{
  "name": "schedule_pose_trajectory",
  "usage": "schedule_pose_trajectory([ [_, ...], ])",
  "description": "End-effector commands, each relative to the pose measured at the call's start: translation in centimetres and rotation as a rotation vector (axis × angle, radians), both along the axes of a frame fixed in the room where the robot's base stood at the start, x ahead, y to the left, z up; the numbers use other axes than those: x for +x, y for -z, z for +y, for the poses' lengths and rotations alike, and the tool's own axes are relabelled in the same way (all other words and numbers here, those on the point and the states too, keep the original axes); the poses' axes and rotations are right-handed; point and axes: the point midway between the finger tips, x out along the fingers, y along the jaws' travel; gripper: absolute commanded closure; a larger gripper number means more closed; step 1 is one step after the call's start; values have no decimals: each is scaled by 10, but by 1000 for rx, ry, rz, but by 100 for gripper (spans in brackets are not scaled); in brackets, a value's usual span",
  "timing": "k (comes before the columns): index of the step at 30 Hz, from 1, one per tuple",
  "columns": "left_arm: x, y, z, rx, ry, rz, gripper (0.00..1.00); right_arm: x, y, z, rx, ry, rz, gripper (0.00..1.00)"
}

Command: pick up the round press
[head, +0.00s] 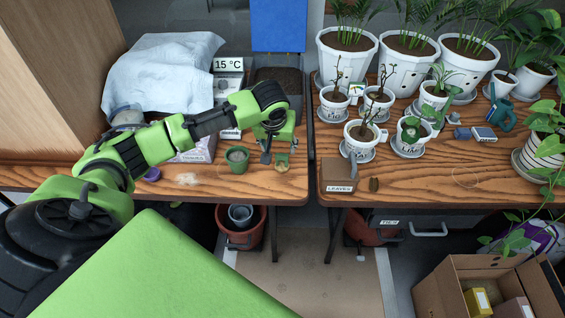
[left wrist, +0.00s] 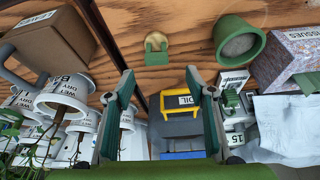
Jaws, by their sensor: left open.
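The round press (head: 282,162), a small piece with a tan rounded part and a green part, sits near the front edge of the left wooden table. It also shows in the left wrist view (left wrist: 157,50), at the top, just beyond the gap between my fingertips. My left gripper (head: 279,151) is open and empty above and just behind the press, apart from it as far as I can tell. In the left wrist view its two fingers (left wrist: 160,78) are spread wide. My right gripper is not in view.
A soil bin (head: 279,78) is at the back. Across the table gap are a leaves box (head: 338,175) and several potted plants.

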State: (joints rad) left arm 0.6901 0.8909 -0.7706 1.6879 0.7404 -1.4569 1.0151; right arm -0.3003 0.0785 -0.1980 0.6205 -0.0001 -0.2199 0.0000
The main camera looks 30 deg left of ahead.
Motion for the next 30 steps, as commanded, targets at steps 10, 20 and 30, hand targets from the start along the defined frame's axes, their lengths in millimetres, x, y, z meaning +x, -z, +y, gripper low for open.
schedule_pose_trajectory([
  [10,14,38,6,1,2,-1,50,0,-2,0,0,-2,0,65],
  [20,31,73,8,3,2,1,50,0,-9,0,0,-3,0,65],
  [30,36,85,10,1,4,-2,50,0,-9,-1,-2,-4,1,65],
])
